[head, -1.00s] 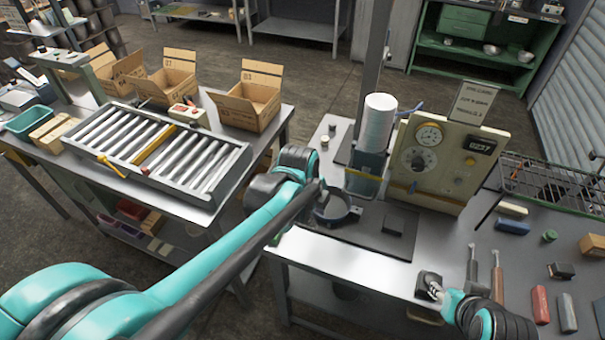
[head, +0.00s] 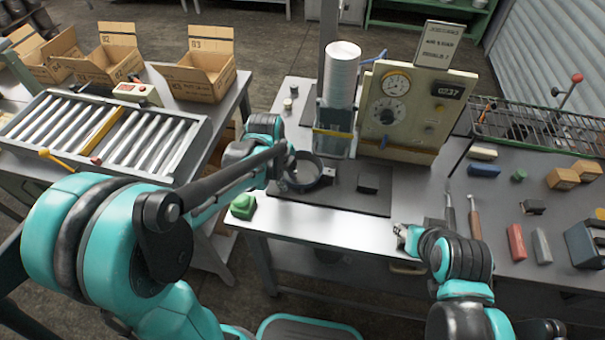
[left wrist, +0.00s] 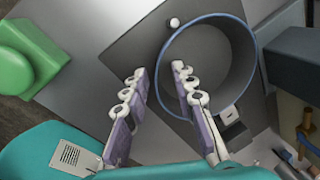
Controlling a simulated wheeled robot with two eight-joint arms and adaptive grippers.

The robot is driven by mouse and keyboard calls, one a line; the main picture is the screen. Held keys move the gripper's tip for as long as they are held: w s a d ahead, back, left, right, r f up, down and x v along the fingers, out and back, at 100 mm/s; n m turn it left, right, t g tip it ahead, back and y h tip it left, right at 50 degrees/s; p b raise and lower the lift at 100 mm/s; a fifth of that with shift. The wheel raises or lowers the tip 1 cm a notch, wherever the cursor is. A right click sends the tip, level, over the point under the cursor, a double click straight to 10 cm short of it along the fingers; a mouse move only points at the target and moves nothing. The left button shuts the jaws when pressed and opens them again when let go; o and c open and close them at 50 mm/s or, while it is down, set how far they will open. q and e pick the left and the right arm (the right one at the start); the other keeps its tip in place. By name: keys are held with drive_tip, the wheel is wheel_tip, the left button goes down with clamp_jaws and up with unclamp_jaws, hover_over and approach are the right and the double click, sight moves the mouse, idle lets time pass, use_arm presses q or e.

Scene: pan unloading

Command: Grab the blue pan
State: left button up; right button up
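The blue pan (head: 311,179) is round with a dark blue rim and sits on a dark mat at the left end of the grey workbench. In the left wrist view the pan (left wrist: 215,62) fills the upper middle. My left gripper (head: 288,164) is at the pan's left side. In the left wrist view its two fingers (left wrist: 159,72) are apart with nothing clamped between them. One finger appears outside the near-left rim and one over the pan's inside; their height is unclear. My right gripper (head: 404,234) is low over the bench's front edge, its fingers too small to judge.
A gauge panel (head: 414,108) and a white cylinder stack (head: 341,75) stand behind the pan. A dark block (head: 368,183) lies on the mat (head: 345,203). A green button box (head: 243,206) is at the left corner. Tools and blocks lie on the right.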

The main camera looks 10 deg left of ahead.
use_arm(q)
drive_tip(key=shift+r, duration=0.1)
clamp_jaws()
